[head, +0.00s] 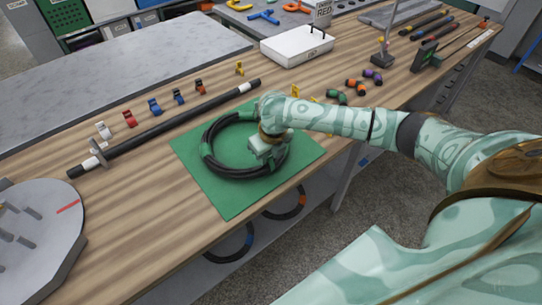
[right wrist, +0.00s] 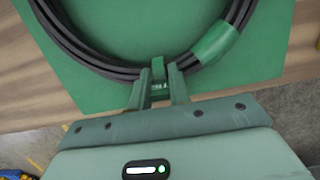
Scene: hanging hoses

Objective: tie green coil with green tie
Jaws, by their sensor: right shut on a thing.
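The coil (head: 207,135) is a ring of black hose lying on a green mat (head: 220,200), with green bands on it; one band (right wrist: 216,43) shows large in the right wrist view. My right gripper (head: 262,165) reaches down over the near right part of the ring. In the right wrist view its fingertips (right wrist: 160,80) are at the ring's edge, shut on a small green piece that looks like the green tie (right wrist: 158,70). It touches or lies very near the black hose (right wrist: 110,68); whether it goes around it I cannot tell. My left gripper is out of view.
A black rod (head: 180,125) lies behind the mat, with several coloured clips (head: 154,106) beyond it. A grey round plate with pegs (head: 35,235) stands at the left. A white box (head: 298,46) is at the back. Small coloured fittings (head: 355,86) lie right of the mat.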

